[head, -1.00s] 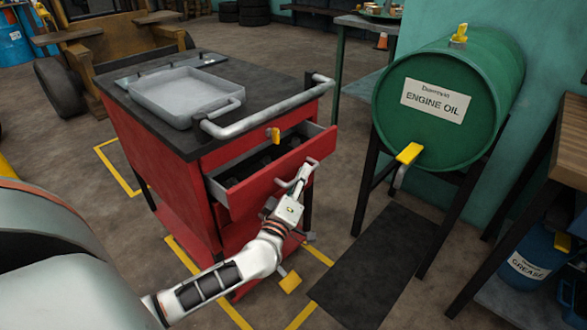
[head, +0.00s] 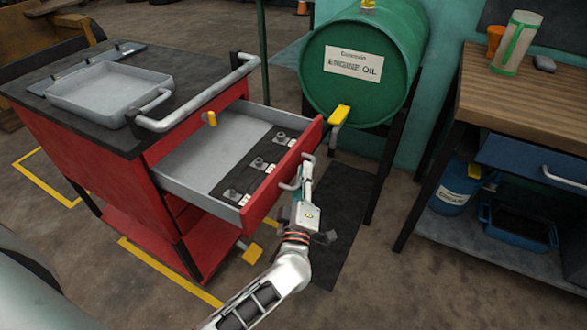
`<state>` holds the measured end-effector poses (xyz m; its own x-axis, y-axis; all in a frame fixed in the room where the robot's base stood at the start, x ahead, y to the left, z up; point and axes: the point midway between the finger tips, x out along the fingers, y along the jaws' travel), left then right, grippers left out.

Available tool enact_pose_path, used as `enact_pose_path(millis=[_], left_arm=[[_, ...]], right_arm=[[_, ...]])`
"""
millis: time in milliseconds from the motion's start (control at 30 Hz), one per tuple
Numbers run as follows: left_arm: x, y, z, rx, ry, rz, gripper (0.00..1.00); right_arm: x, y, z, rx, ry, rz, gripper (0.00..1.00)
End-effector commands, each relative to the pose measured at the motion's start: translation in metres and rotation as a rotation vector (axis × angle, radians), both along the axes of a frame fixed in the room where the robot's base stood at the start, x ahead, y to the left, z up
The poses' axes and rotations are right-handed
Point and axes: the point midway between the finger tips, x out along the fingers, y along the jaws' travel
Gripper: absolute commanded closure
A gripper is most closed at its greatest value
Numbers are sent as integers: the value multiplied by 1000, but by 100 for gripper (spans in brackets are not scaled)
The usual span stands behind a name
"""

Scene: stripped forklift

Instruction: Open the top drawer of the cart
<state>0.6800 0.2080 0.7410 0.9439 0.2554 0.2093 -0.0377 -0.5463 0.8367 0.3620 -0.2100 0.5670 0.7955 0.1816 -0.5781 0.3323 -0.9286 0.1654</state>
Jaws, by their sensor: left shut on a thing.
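The red cart (head: 120,190) with a dark top stands at the left in the head view. Its top drawer (head: 190,160) is pulled well out, showing a grey floor and a dark insert with several metal tools in it. My left gripper (head: 304,178) is shut on the drawer handle (head: 291,184) at the red drawer front. The fingertips partly hide the handle. My right gripper is not in view.
A grey tray (head: 72,112) lies on the cart top beside a push bar (head: 200,98). A green engine oil drum (head: 345,90) with a yellow-handled tap (head: 339,115) stands close behind the drawer front. A workbench (head: 540,100) is at the right.

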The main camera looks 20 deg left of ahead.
Motion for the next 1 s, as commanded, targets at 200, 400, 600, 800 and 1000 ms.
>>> enact_pose_path(millis=[200,400,600,800,1000], left_arm=[[-1,-4,-1,0,0,1,100],[-1,-3,-1,-1,1,2,100],[-1,-3,-1,-1,1,2,74],[0,-3,-1,0,0,1,74],[-11,-6,-4,-2,3,0,74]], right_arm=[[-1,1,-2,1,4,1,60],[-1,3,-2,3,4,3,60],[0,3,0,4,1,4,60],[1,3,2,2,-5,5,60],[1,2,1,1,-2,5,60]])
